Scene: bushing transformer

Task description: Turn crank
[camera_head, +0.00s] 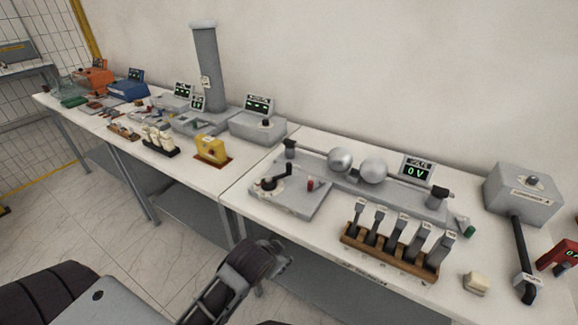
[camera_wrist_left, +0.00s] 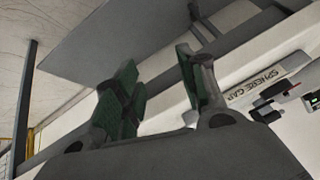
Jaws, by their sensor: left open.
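A small crank with a black handle (camera_head: 270,183) sits on a grey plate (camera_head: 300,205) at the left of the sphere-gap station. A red knob (camera_head: 310,184) stands beside it. My left gripper (camera_head: 284,260) is below and in front of the table's front edge, apart from the crank. In the left wrist view its two green-padded fingers (camera_wrist_left: 162,88) are spread with nothing between them. The dark crank part (camera_wrist_left: 268,100) shows there at the right, near the "SPHERE GAP" label. A grey box (camera_head: 524,195) with a long black lever arm (camera_head: 522,258) stands at the far right. My right gripper is not seen.
Two metal spheres (camera_head: 357,165) and a "0 V" display (camera_head: 417,170) stand behind the crank. A wooden rack (camera_head: 390,255) of several tools is right of it. A yellow device (camera_head: 211,151) stands left. The table edge lies between my left gripper and the crank.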

